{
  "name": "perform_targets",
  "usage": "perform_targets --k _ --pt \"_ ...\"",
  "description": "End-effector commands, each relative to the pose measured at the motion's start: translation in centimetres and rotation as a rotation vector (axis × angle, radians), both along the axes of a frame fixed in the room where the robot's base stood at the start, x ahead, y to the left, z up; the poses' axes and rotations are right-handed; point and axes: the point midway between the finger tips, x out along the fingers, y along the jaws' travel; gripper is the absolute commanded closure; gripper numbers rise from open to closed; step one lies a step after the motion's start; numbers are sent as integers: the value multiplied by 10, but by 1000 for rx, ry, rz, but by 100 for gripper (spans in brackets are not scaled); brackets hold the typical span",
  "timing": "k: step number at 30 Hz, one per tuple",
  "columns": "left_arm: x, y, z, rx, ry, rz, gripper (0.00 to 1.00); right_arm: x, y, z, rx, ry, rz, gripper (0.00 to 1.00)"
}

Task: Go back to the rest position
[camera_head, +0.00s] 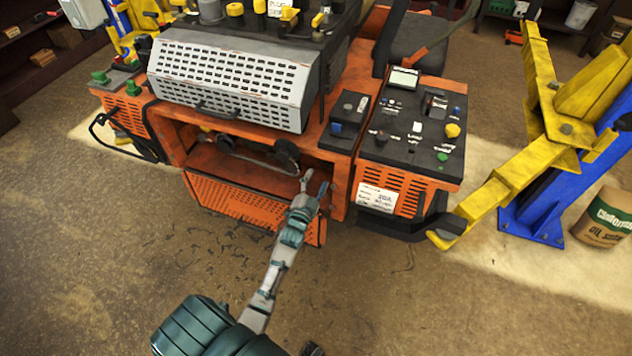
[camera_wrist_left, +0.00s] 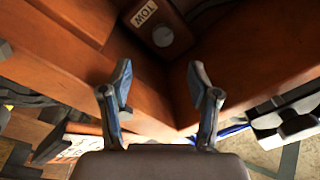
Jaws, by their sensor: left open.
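My left gripper (camera_head: 316,184) is in front of the orange mower (camera_head: 342,145), near the open bay under its grey slotted cover (camera_head: 232,78). In the left wrist view the two fingers of my left gripper (camera_wrist_left: 161,90) are spread apart with nothing between them. Beyond them are orange panels (camera_wrist_left: 60,40) of the mower and a dark round knob (camera_wrist_left: 163,36) beside a small label reading "TOW". I cannot tell if the fingertips touch the mower. My right gripper is not in view.
A yellow lift arm (camera_head: 500,185) on a blue post (camera_head: 545,205) reaches toward the mower's right side. A bag of oil absorbent (camera_head: 605,218) stands at the right. A control panel (camera_head: 415,125) tops the mower's right side.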

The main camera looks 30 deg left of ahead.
Motion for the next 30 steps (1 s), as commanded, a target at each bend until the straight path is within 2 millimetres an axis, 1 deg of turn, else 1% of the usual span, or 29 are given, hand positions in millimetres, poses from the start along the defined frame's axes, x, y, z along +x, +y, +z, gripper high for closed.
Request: perform_targets --k 3,16,20,23,25,26,27,29,30 --pt "-3 -1 -1 0 1 1 39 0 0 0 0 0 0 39" --pt "-3 0 -1 -1 0 1 39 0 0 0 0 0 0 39" --pt "-9 -6 -9 -31 43 -4 39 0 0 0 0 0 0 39" --pt "-27 -20 -33 -113 157 -12 39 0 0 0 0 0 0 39" --pt "-52 -38 -57 -204 288 -16 39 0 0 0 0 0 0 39" --pt "-67 -48 -69 -250 356 -15 39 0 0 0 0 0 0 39" --pt "-88 -62 -84 -313 450 -11 39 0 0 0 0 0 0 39" --pt "-121 -81 -102 -395 579 0 39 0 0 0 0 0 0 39" --pt "-142 -92 -112 -439 655 10 39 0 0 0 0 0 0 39"
